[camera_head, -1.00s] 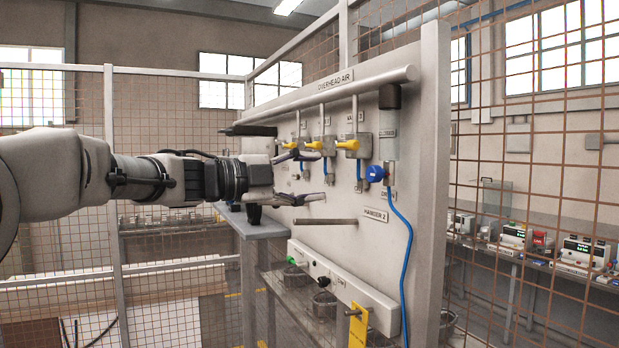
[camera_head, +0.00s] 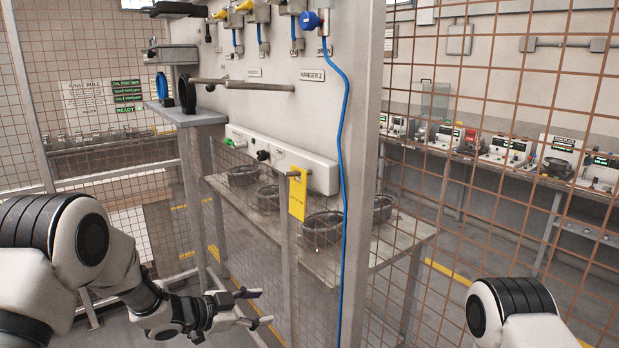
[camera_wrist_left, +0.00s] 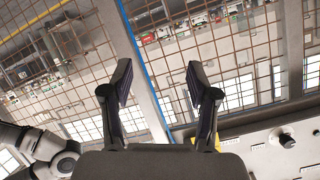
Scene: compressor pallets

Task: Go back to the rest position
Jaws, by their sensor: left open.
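My left gripper (camera_head: 262,308) is low in the head view, in front of the wire mesh and below the panel's white strip. Its two fingers are spread and nothing is between them. In the left wrist view the open fingers (camera_wrist_left: 160,95) also show, with mesh, the blue hose and windows behind them. My right arm (camera_head: 515,312) shows only as a rounded link at the bottom right; its gripper is out of the frame.
The upright panel (camera_head: 355,60) carries yellow-handled valves (camera_head: 245,6), a blue hose (camera_head: 347,130) and hanger rods (camera_head: 245,85). A yellow tag (camera_head: 297,195) hangs below. Round metal parts (camera_head: 322,230) stand on a bench behind mesh. A grey shelf (camera_head: 190,117) juts out left.

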